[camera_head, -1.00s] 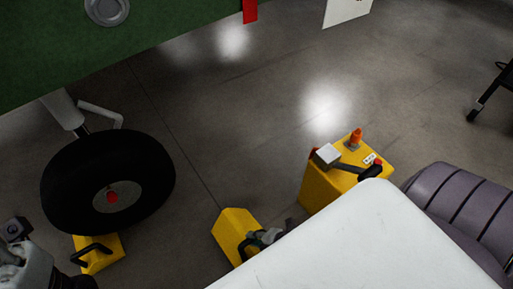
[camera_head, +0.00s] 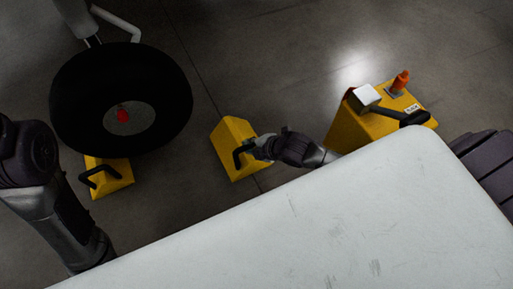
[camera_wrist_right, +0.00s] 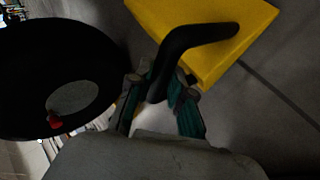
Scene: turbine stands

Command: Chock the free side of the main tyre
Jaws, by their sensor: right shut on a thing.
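The main tyre (camera_head: 72,105) is black with a grey hub and a red centre, at upper left in the head view; it also shows in the right wrist view (camera_wrist_right: 30,70). One yellow chock (camera_head: 112,184) with a black handle sits at the tyre's lower edge. My right gripper (camera_head: 256,148) is shut on the black handle (camera_wrist_right: 190,42) of a second yellow chock (camera_head: 230,135), right of the tyre and apart from it. I cannot tell whether this chock touches the floor. My left gripper is out of sight; only the left arm shows.
A white strut rises above the tyre. Bare grey floor lies between the tyre and the held chock.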

